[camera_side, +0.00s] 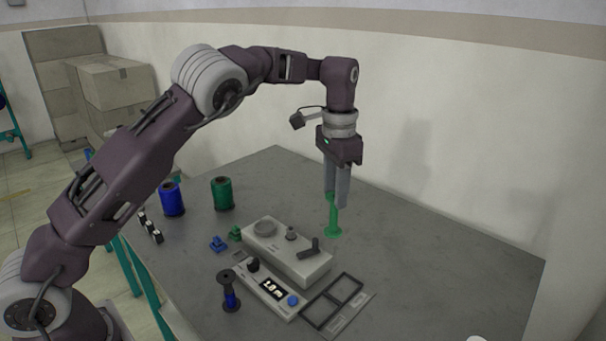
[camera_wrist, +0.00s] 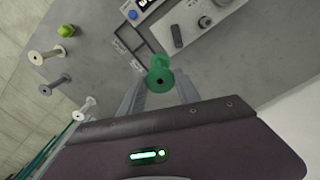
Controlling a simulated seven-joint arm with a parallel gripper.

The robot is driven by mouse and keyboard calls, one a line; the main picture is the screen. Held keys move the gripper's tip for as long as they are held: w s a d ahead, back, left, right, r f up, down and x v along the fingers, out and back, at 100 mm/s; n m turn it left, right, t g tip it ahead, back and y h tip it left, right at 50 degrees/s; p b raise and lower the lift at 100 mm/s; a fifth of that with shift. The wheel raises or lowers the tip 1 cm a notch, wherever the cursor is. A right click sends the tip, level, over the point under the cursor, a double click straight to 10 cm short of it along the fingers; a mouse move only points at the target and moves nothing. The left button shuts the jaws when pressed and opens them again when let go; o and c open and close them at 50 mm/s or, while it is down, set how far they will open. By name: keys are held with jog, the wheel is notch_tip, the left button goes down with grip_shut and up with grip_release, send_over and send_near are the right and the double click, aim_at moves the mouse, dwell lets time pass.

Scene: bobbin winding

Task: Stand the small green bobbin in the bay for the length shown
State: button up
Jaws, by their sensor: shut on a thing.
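My gripper (camera_side: 337,190) points down and is shut on the small green bobbin (camera_side: 333,220). The bobbin hangs upright from the fingertips, behind and to the right of the winder in the side view; I cannot tell its exact height above the table. In the wrist view the green bobbin (camera_wrist: 160,76) shows end-on, flange toward the camera, between the fingers (camera_wrist: 160,95). The dark two-bay frame (camera_side: 337,300) lies at the table's front right; both bays look empty. The display (camera_side: 272,289) shows lit characters, perhaps "1.0 m", but too small to be sure.
The grey winder (camera_side: 287,254) with its crank stands between the bobbin and the display panel. A blue-wound bobbin (camera_side: 229,292) stands left of the panel. Blue (camera_side: 172,200) and green (camera_side: 221,194) thread spools stand farther back. The table right of the gripper is clear.

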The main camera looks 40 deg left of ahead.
jog(key=d+m, duration=0.1)
jog(key=d, duration=0.4)
notch_tip(320, 180, down, 13)
jog(key=shift+s+r, duration=0.2)
jog(key=shift+s, duration=0.2)
jog(key=shift+f, duration=0.45)
dwell(0.9)
jog(key=shift+f, duration=0.45)
jog(key=o, duration=1.1)
jog(key=shift+o, duration=0.2)
